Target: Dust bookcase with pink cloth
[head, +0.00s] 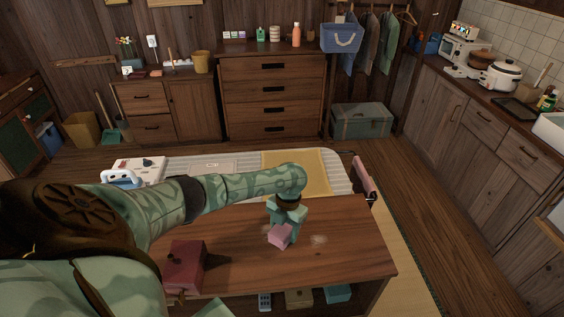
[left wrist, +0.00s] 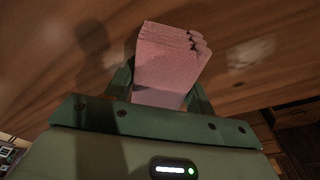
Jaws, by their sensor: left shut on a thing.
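My left gripper (head: 284,226) reaches over the wooden top of the bookcase (head: 350,255) and is shut on the folded pink cloth (head: 280,236). In the left wrist view the pink cloth (left wrist: 170,55) sticks out between the green fingers (left wrist: 160,88), low over the wood. Whether it touches the wood I cannot tell. A pale dusty patch (head: 318,239) lies on the top just right of the cloth. It also shows in the left wrist view (left wrist: 250,52). My right gripper is not in view.
A dark red box (head: 185,262) stands on the left of the bookcase top. A remote (head: 264,302), a tan box (head: 299,298) and a teal box (head: 338,292) sit in the shelf below. Behind is a striped bed (head: 225,166). The top's right end is clear.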

